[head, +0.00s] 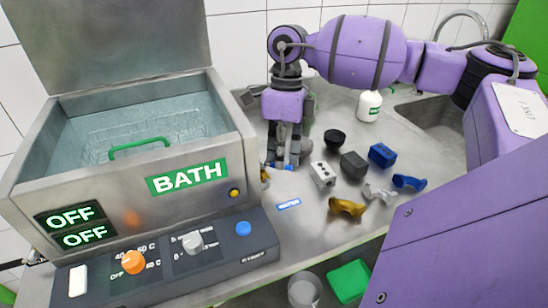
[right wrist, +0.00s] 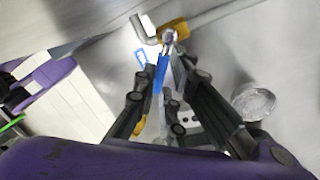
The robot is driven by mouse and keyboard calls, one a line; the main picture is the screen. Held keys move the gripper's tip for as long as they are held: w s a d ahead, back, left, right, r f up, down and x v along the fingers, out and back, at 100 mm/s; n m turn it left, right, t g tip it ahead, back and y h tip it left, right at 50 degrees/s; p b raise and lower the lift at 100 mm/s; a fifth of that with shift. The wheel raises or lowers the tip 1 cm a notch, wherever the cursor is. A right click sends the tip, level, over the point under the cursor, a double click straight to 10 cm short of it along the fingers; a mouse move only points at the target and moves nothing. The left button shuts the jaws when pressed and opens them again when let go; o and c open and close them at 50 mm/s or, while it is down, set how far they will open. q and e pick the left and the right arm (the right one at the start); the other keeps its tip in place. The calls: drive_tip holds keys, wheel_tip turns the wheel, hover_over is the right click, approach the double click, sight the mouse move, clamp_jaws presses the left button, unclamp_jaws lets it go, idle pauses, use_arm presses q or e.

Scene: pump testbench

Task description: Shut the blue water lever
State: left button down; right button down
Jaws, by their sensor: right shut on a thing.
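The blue water lever (right wrist: 161,74) shows in the right wrist view between my right gripper's fingers, on a metal valve (right wrist: 168,38). Its handle lies lengthwise between the fingers. In the head view the gripper hides most of the lever. My right gripper (head: 285,160) points down at the counter just right of the bath, and it also shows in the right wrist view (right wrist: 163,80). It is shut on the blue lever. A blue water label (head: 288,204) lies on the counter in front of it. My left gripper is out of view.
The bath (head: 185,140), with its lid up, stands left of the gripper. A control panel (head: 170,255) is in front. Several small blocks, such as the blue block (head: 382,155), and a gold part (head: 346,208) lie to the right. A white bottle (head: 369,107) and sink are behind.

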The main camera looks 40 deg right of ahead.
drive_tip(key=shift+w+n, duration=0.15)
drive_tip(key=shift+n, duration=0.45)
drive_tip(key=c, duration=1.9)
unclamp_jaws()
drive_tip(key=shift+o, duration=0.2)
drive_tip(key=shift+d, duration=0.1)
wheel_tip(320, 180, up, 12)
drive_tip(key=w+d, duration=0.1)
drive_tip(key=shift+w+d, duration=0.25)
drive_tip(key=shift+d, duration=0.05)
